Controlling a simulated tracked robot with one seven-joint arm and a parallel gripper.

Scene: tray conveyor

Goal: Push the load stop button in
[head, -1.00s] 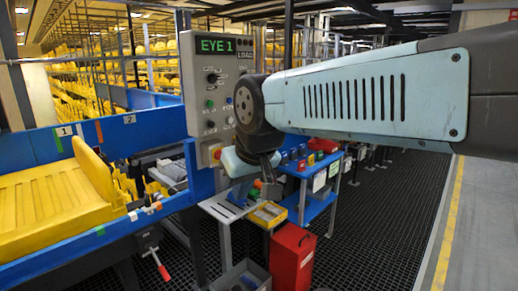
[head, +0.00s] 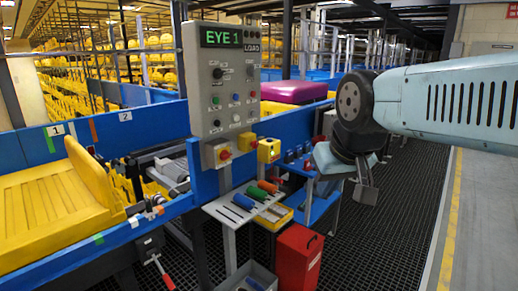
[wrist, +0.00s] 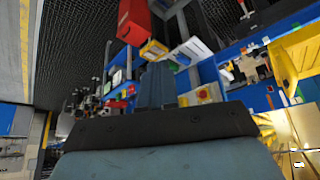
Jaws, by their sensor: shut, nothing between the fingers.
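The grey control panel (head: 200,85) stands upright left of centre in the head view, with a green "EYE 1" display and a "LOAD" label (head: 251,47) at its upper right. Small knobs and coloured buttons sit below; their labels are too small to read, so I cannot tell for certain which is the load stop button.
A yellow tray (head: 55,195) sits on the blue conveyor at left. A shelf with coloured tools (head: 245,205), a yellow switch box (head: 268,150) and a red bin (head: 297,257) stand below and right of the panel. The dark grated floor is clear at right.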

